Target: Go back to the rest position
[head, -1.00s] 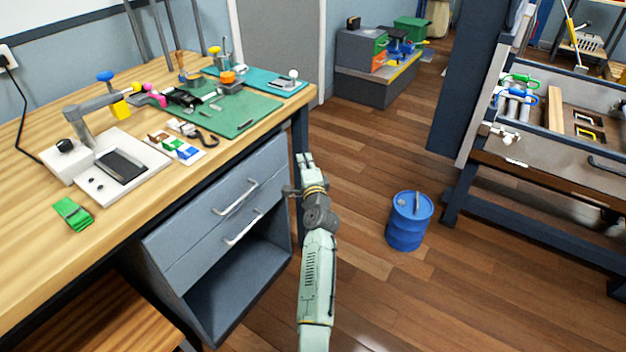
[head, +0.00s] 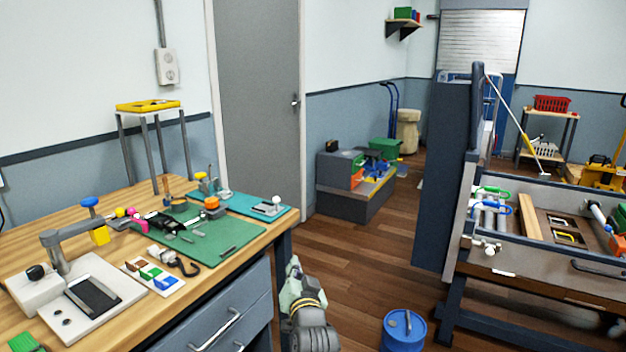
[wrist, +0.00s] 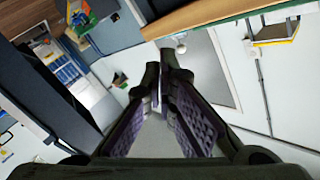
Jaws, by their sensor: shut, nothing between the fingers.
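My gripper (head: 291,268) shows at the bottom middle of the head view, pale green, beside the right front corner of the workbench (head: 265,248). Its wrist and part of the arm show below it; the rest of the arm is out of the frame. In the wrist view the two dark fingers (wrist: 162,82) run forward and meet at their tips. They are shut with nothing between them. The wrist view is tilted, with the door and wall beyond the fingers.
A blue drum (head: 402,335) stands on the floor to the right of the arm. A second bench (head: 540,270) with tools stands at the right, beside a dark upright panel (head: 440,180). A low grey unit (head: 345,200) stands further back. Wooden floor lies open between them.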

